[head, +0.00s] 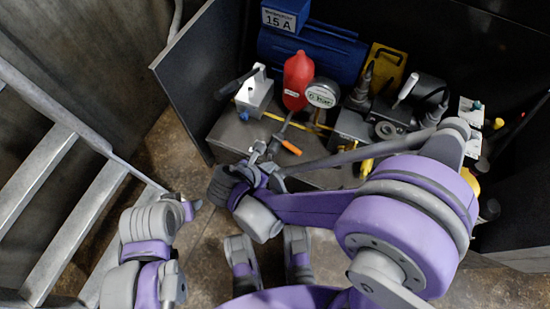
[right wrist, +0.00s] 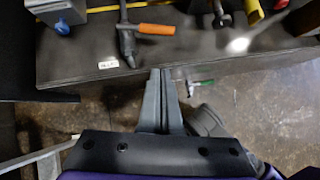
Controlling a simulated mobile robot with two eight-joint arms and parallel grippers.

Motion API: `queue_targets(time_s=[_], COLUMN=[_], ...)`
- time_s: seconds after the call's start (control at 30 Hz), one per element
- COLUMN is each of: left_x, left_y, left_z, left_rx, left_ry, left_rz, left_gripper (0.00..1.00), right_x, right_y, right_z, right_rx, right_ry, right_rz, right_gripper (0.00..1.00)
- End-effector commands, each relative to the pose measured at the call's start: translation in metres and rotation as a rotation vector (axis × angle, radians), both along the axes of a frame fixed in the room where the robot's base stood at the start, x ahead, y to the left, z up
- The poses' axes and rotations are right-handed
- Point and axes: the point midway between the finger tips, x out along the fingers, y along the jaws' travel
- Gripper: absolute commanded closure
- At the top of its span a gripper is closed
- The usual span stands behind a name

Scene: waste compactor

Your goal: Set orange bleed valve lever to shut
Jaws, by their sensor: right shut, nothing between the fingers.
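The orange bleed valve lever (head: 286,144) sits on a thin grey pipe fitting at the front edge of the machine's dark top. In the right wrist view the orange lever (right wrist: 156,29) points right from the grey valve stem. My right gripper (head: 262,154) is just left of and below the lever in the head view. In the right wrist view its fingers (right wrist: 160,74) are together and empty, apart from the lever, near the top's front edge. My left gripper (head: 190,208) is farther left, away from the valve; its finger opening is unclear.
A red accumulator (head: 297,80) and a round gauge (head: 322,93) stand behind the lever. A grey block with a black handle (head: 254,92) is to the left. A dark panel (head: 210,75) bounds the left side. A green-handled item (right wrist: 200,82) shows below the edge.

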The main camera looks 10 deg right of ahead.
Motion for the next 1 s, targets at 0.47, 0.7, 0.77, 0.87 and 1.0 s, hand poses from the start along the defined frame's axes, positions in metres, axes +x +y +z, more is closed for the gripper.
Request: queue_targets(time_s=[0.47,0.7,0.77,0.87,1.0], left_x=[0.004,0.005,0.005,0.005,0.005], left_y=[0.000,0.000,0.000,0.000,0.000], left_z=[-0.035,-0.038,-0.038,-0.038,-0.038], left_rx=[0.003,0.003,0.003,0.003,0.003], left_ry=[0.012,0.014,0.014,0.014,0.014], left_rz=[-0.004,-0.004,-0.004,-0.004,-0.004], left_gripper=[0.47,0.47,0.47,0.47,0.47], right_x=[0.044,0.060,0.062,0.063,0.063], right_y=[-0.050,-0.068,-0.069,-0.070,-0.070], right_z=[-0.071,-0.074,-0.074,-0.074,-0.074], right_rx=[0.002,0.002,0.003,0.003,0.003], right_ry=[0.000,-0.001,0.000,0.000,0.000], right_rz=[-0.008,-0.005,-0.004,-0.002,-0.002], right_gripper=[1.00,1.00,1.00,1.00,1.00])
